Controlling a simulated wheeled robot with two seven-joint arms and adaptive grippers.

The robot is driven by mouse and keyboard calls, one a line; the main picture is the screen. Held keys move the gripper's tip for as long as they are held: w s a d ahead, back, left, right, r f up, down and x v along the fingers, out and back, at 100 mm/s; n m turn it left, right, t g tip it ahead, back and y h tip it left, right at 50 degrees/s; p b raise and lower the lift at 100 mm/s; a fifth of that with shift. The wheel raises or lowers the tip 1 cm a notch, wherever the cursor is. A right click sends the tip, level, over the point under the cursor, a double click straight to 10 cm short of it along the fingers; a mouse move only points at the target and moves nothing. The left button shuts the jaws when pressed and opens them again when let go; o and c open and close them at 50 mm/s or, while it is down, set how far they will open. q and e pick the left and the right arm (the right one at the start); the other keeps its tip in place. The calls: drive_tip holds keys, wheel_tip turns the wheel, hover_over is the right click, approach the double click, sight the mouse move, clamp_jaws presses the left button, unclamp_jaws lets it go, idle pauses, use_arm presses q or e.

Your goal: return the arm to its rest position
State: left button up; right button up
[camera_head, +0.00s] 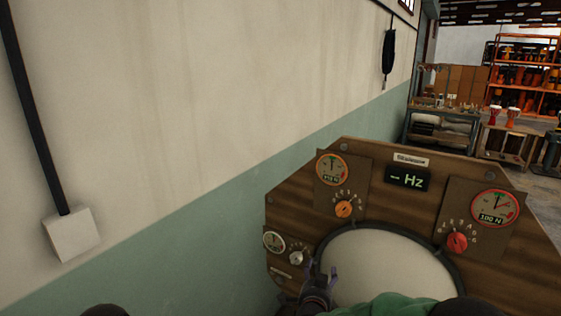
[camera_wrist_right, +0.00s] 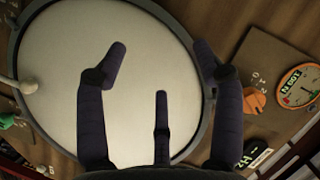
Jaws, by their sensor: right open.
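My right gripper (camera_head: 320,278) is at the lower left edge of a round white drumhead (camera_head: 390,268) set in a wooden panel (camera_head: 385,165). In the right wrist view my right gripper (camera_wrist_right: 161,68) has its dark fingers spread apart. Nothing is between them, and the white drumhead (camera_wrist_right: 150,35) fills the view behind them. Whether the fingertips touch it I cannot tell. My left gripper is not in view.
The panel carries an orange knob (camera_head: 344,209), a red knob (camera_head: 457,242), several dials and an Hz display (camera_head: 408,179). A wall (camera_head: 200,100) runs along the left. Workbenches (camera_head: 440,125) and orange shelves (camera_head: 525,75) with drums stand at the back right.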

drive_tip(key=s+a+f+n+g+y, duration=0.1)
drive_tip(key=s+f+n+g+y, duration=0.15)
drive_tip(key=s+f, duration=0.7)
drive_tip(key=s+f+n+g+y, duration=0.2)
drive_tip(key=f+n+g, duration=0.15)
drive_tip(key=f, duration=1.25)
drive_tip(key=s+a+f+n+g+y, duration=0.1)
drive_tip(key=s+f+g, duration=0.3)
drive_tip(key=s, duration=0.7)
drive_tip(key=s+a+f+n+g+y, duration=0.1)
drive_tip(key=s+f+g, duration=0.3)
drive_tip(key=s+f, duration=0.4)
drive_tip(key=s+y, duration=0.1)
drive_tip(key=s, duration=0.3)
drive_tip(key=shift+a+f+n+g, duration=0.3)
drive_tip(key=shift+y, duration=0.25)
